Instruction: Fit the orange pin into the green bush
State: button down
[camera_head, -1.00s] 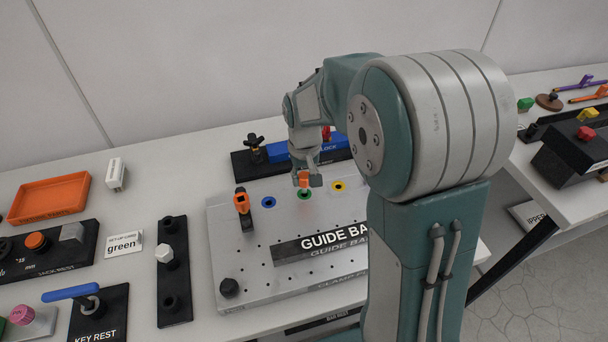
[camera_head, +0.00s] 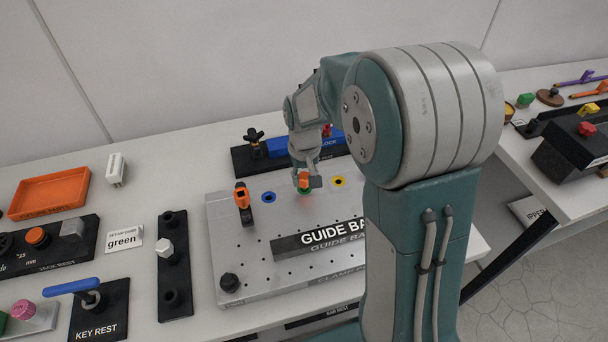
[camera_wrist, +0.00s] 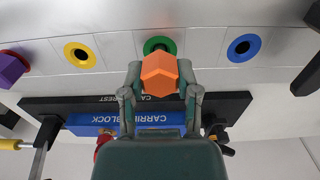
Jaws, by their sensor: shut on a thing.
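My gripper (camera_head: 307,181) is shut on the orange pin, with one finger on each side of its six-sided head. The pin (camera_wrist: 158,75) shows in the wrist view between the fingers (camera_wrist: 160,98), and in the head view (camera_head: 303,180) at the guide plate. The green bush (camera_wrist: 160,43) is a green ring with a dark hole, partly behind the pin head in the wrist view. In the head view, a bit of the green bush (camera_head: 304,192) shows right below the pin. The pin's lower end is hidden, so I cannot tell whether it is in the hole.
A blue bush (camera_head: 268,197) and a yellow bush (camera_head: 339,182) flank the green one on the metal guide plate (camera_head: 235,260). An orange-and-black upright part (camera_head: 242,202) stands left of them. A blue block on a black rest (camera_head: 277,148) lies behind the gripper.

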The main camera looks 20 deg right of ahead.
jog(key=shift+f, duration=0.8)
jog(key=shift+c, duration=1.3)
grip_release()
jog(key=shift+r, duration=2.45)
notch_tip(320, 180, up, 12)
jog(key=s+r+t, duration=0.1)
jog(key=s+t, duration=0.4)
jog(key=s, duration=1.5)
jog(key=shift+s+t, duration=0.3)
jog(key=shift+s, duration=0.1)
